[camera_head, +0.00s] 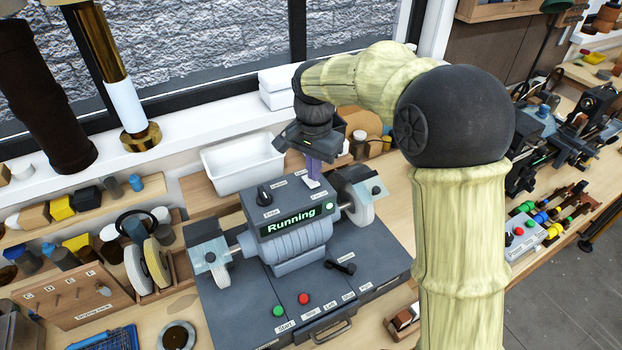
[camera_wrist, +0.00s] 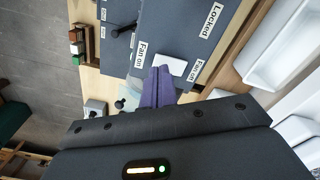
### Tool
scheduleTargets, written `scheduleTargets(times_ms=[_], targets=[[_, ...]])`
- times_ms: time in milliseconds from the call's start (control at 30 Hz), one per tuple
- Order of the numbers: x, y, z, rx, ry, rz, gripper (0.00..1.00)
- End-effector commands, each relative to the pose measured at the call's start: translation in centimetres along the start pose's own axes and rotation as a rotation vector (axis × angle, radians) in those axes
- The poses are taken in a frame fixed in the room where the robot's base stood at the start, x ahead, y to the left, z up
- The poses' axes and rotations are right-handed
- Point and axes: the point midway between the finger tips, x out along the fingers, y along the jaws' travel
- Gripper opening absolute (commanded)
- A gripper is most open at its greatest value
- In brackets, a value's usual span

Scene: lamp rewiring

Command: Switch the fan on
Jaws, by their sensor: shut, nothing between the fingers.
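My gripper (camera_head: 313,178) points down with its purple fingers shut and empty, over the top of the grey bench grinder (camera_head: 300,238). A small white switch (camera_head: 313,184) shows right at the fingertips. In the wrist view the fingers (camera_wrist: 158,75) are closed together beside the white switch plate (camera_wrist: 173,66) and cover part of it. A "Fan on" label (camera_wrist: 140,55) lies on the finger side, and another small label (camera_wrist: 196,70), probably "Fan off", lies on the far side. I cannot tell whether the fingertips touch the switch or which way it is tipped.
The grinder's display (camera_head: 291,219) reads "Running", with a green light. A black knob (camera_head: 264,195) stands left of my gripper. Grinding wheels (camera_head: 358,208) flank the body. Green (camera_head: 278,311) and red (camera_head: 304,298) buttons sit in front. A white bin (camera_head: 243,163) stands behind.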

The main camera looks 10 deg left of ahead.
Motion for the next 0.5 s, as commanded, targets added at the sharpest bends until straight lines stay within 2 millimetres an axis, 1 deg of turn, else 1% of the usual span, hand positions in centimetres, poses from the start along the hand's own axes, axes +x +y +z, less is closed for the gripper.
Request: scheduleTargets(times_ms=[500], targets=[[0.70,0.00,0.01,0.000,0.000,0.001,0.00]])
